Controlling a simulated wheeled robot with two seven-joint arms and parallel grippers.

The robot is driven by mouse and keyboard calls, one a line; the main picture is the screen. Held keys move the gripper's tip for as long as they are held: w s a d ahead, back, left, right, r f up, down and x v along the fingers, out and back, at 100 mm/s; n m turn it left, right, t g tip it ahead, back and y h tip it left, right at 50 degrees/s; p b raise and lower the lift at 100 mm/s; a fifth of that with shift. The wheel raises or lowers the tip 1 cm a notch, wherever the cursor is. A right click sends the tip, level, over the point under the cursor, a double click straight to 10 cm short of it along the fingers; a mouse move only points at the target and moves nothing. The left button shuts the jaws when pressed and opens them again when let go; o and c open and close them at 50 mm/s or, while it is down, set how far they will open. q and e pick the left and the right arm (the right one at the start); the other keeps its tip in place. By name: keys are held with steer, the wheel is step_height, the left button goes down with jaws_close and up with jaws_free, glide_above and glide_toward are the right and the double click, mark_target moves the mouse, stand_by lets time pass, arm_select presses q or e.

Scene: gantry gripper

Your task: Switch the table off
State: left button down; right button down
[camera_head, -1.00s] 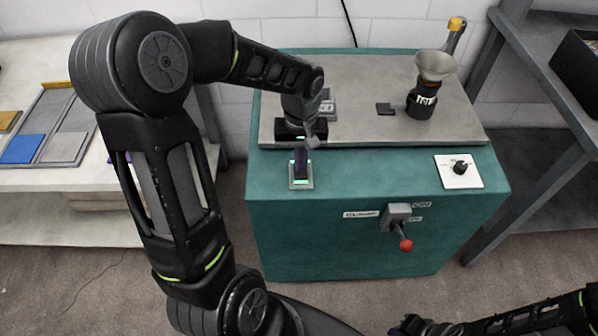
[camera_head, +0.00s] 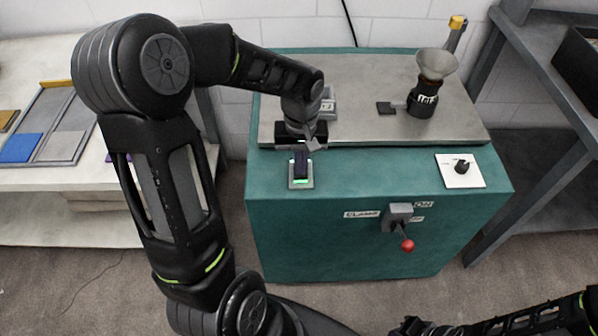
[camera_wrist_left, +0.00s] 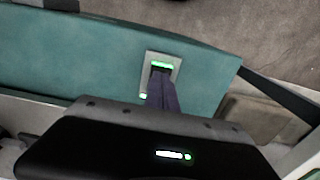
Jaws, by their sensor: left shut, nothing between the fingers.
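The table is a teal cabinet (camera_head: 300,235) with a grey metal top. A small grey switch plate (camera_head: 300,184) with a green-lit rocker sits at the front left of its upper face. It also shows in the left wrist view (camera_wrist_left: 148,66), with green light at its far and near ends. My left gripper (camera_head: 301,176) is shut and empty, its dark purple fingers pointing down over the plate. The fingertips (camera_wrist_left: 161,72) cover the rocker's middle; I cannot tell whether they touch it. My right gripper (camera_head: 412,324) is only partly in view at the bottom, its jaws unclear.
A lever with a red knob (camera_head: 407,245) is on the cabinet front. A black dial on a white plate (camera_head: 460,170) is at the right. A funnel-topped device (camera_head: 424,92) stands on the metal top. Tables flank the cabinet.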

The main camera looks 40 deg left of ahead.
arm_select(q)
steer(key=shift+f+b, duration=0.4)
steer(key=shift+f, duration=0.1)
steer(key=shift+r, duration=0.1)
steer(key=shift+r+p, duration=2.65)
steer(key=shift+r, duration=0.8)
